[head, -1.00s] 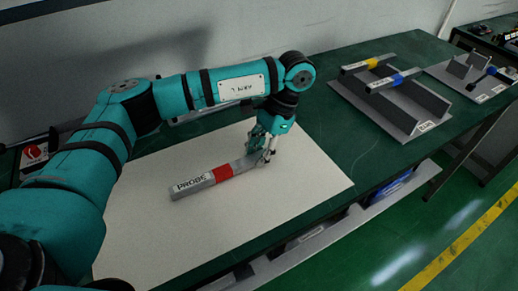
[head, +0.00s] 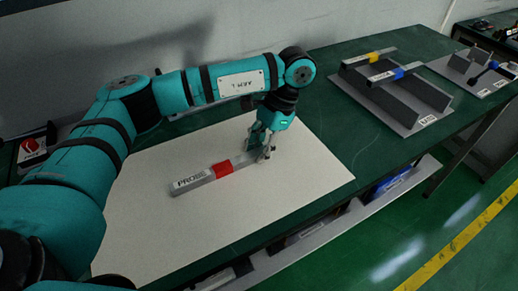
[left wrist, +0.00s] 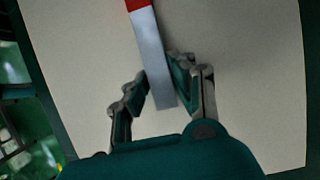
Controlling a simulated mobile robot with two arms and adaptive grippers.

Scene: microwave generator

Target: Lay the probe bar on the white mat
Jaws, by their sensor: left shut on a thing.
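The probe bar (head: 196,181) is grey with a red band and a "PROBE" label at its left end. In the head view it is over the white mat (head: 290,185), low, and I cannot tell for sure whether it touches the mat. My left gripper (head: 262,156) is shut on the bar's right end. In the left wrist view the bar (left wrist: 150,55) runs between the fingers of the left gripper (left wrist: 160,95), over the mat (left wrist: 235,50). My right gripper is not in view.
A grey rack (head: 399,121) at the back right bears a yellow-banded bar (head: 368,57) and a blue-banded bar (head: 396,74). Another grey stand (head: 480,85) is farther right. A red button (head: 30,145) is at the far left. Green table (head: 335,135) is bare between mat and rack.

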